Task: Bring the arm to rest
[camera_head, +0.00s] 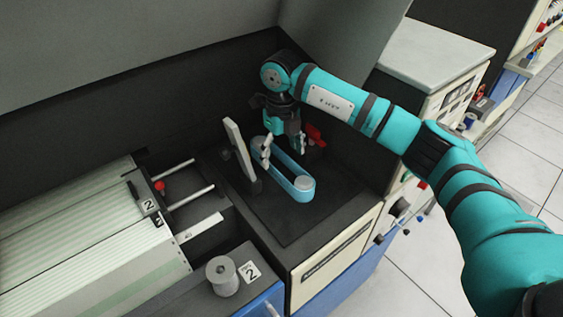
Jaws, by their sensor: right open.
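My right arm comes in from the right edge of the head view and bends down at the wrist over the dark recess of the machine. My right gripper (282,144) points down and is open, with nothing seen between its fingers. It is above the back end of a light blue loop-shaped part (292,178). Whether the fingers touch that part cannot be told. My left gripper is not in view.
A white upright plate (240,150) stands left of the gripper, and a red part (315,134) is close to its right. A ribbed card tray (90,235) lies at left. A grey spool (223,276) sits in front. Dark walls close off the back.

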